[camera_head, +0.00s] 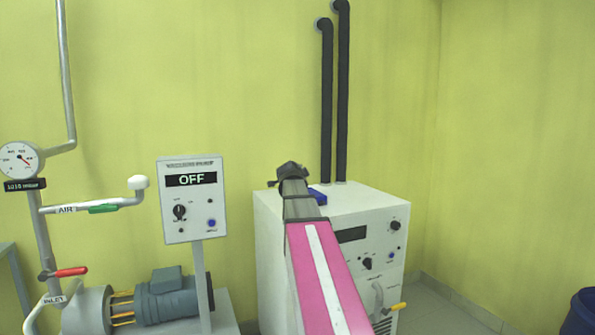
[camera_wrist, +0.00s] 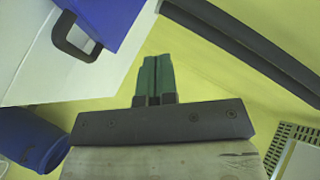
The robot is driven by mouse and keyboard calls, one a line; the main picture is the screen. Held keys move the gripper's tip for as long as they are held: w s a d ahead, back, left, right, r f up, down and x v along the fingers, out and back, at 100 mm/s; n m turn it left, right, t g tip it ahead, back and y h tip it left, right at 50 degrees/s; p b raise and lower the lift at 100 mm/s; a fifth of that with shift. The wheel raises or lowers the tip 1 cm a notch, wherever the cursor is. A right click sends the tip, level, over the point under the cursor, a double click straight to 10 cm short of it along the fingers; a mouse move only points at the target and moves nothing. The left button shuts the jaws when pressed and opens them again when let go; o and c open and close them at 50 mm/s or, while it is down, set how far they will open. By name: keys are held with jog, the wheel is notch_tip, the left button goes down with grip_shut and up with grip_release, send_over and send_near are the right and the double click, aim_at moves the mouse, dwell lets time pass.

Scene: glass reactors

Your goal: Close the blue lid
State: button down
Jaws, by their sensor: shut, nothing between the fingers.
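The blue lid (camera_head: 318,196) shows as a small blue piece on top of the white cabinet (camera_head: 370,205), partly hidden behind my arm. In the wrist view a blue panel (camera_wrist: 112,18), which looks like the lid, fills the upper left, with a dark handle (camera_wrist: 70,40) beside the white surface. How far the lid stands open is not clear. My gripper (camera_head: 290,168) is above the cabinet top in the head view. In the wrist view its green fingers (camera_wrist: 155,72) are shut and empty, pointing to the right of the blue panel and apart from it in the picture.
Two dark vertical pipes (camera_head: 334,100) rise behind the cabinet along the yellow wall. A control box (camera_head: 193,200) reading OFF stands to the left, above a motor (camera_head: 170,297). A blue drum (camera_head: 582,314) stands at the lower right. Floor shows between cabinet and drum.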

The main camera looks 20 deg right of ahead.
jog(key=f, duration=0.2)
jog(key=s+f, duration=0.1)
jog(key=f, duration=0.1)
jog(key=s+f, duration=0.1)
jog(key=f, duration=0.1)
jog(key=shift+s+f, duration=0.2)
jog(key=shift+f, duration=0.75)
